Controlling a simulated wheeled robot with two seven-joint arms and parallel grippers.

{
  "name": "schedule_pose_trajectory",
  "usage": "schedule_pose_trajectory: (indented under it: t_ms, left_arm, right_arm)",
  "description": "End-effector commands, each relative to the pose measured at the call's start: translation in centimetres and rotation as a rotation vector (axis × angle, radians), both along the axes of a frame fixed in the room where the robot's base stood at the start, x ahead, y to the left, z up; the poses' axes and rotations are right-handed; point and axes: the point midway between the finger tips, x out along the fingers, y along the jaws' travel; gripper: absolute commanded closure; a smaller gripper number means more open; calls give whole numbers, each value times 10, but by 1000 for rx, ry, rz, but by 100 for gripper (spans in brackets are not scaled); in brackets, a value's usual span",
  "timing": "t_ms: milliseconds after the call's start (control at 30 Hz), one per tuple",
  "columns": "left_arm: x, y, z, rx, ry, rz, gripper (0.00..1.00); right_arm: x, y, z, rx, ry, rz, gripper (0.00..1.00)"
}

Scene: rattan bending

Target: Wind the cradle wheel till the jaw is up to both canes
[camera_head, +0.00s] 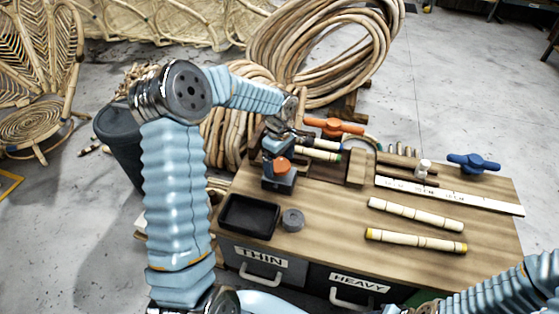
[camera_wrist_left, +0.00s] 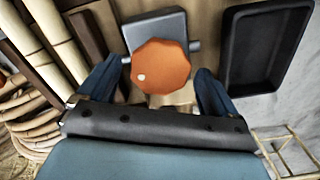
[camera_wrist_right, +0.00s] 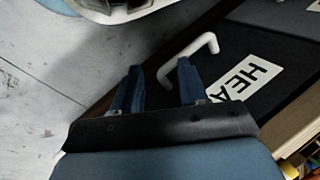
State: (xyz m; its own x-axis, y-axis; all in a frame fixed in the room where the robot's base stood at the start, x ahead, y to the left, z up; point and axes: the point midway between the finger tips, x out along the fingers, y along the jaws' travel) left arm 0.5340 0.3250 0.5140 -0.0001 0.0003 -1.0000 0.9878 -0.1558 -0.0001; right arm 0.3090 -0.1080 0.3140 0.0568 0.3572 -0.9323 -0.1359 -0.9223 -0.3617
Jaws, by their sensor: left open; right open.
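An orange faceted knob (camera_head: 282,166), which looks like the cradle wheel, sits on a dark grey block (camera_head: 279,182) at the bench's left. In the left wrist view the knob (camera_wrist_left: 161,66) lies between the fingers of my left gripper (camera_wrist_left: 158,82), which is open; contact is unclear. Two pale canes with coloured bands (camera_head: 318,153) lie just right of it, partly hidden by the gripper. A wooden block (camera_head: 359,167), perhaps part of the cradle, stands beyond their right ends. I cannot tell the jaw's gap. My right gripper (camera_wrist_right: 160,68) is open and empty near a drawer handle.
A black tray (camera_head: 249,217) and grey round piece (camera_head: 292,219) lie in front of the knob. Two loose canes (camera_head: 415,240) and a white ruler (camera_head: 450,196) lie on the right. An orange handle (camera_head: 333,126) and blue handle (camera_head: 473,162) stand at the back.

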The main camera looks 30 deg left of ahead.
Motion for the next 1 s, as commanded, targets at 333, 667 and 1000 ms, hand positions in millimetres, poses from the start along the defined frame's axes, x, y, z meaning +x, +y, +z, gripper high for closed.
schedule_pose_trajectory:
  t_ms: [333, 667, 1000]
  left_arm:
    - [0, 0, -3, 0, 0, -1, 14]
    - [0, 0, -2, 0, 0, -1, 64]
    - [0, 0, -2, 0, -1, -54, 64]
  right_arm:
    - [0, 0, 0, 0, 0, 0, 57]
    - [0, 0, 0, 0, 0, 0, 57]
    - [0, 0, -2, 0, 0, 0, 57]
